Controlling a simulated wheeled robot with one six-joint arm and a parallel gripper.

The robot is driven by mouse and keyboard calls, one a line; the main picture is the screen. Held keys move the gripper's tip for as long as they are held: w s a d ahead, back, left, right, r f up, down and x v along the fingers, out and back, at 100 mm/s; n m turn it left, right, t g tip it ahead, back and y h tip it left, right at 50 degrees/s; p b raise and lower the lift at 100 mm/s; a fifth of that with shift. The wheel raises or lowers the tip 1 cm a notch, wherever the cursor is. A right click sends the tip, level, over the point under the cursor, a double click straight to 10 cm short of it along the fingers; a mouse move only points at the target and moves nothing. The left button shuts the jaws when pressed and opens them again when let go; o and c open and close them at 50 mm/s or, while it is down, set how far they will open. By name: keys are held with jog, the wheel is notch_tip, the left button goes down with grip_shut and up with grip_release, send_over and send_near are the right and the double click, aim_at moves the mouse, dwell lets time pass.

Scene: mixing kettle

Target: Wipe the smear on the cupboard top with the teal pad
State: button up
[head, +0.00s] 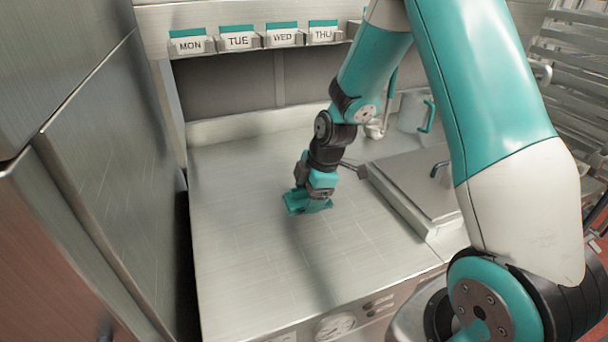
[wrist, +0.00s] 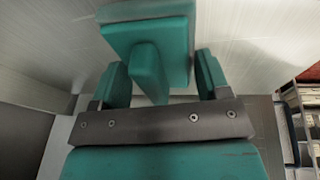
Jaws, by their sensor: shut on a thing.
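The teal pad (head: 304,207) is at the cupboard top (head: 240,250), near the middle of the surface. I cannot tell whether its underside touches the metal. My gripper (head: 315,187) points down over it and is shut on its upright grip. The wrist view shows the pad's flat plate (wrist: 150,30) and its grip block (wrist: 149,72) between the two teal fingers (wrist: 160,80). I cannot make out a distinct smear. A soft darker band runs across the top in front of the pad, and it may be shadow. The patch under the pad is hidden.
Cards marked MON, TUE, WED and THU (head: 322,33) line a ledge at the back. A raised metal lid (head: 415,185) with a dark handle lies right of the pad. A mug (head: 412,112) stands behind it. Tall steel panels (head: 110,190) close the left side. The front left top is clear.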

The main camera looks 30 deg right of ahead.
jog(key=shift+r+p, duration=1.05)
jog(key=shift+r, duration=0.7)
jog(key=shift+f, duration=0.1)
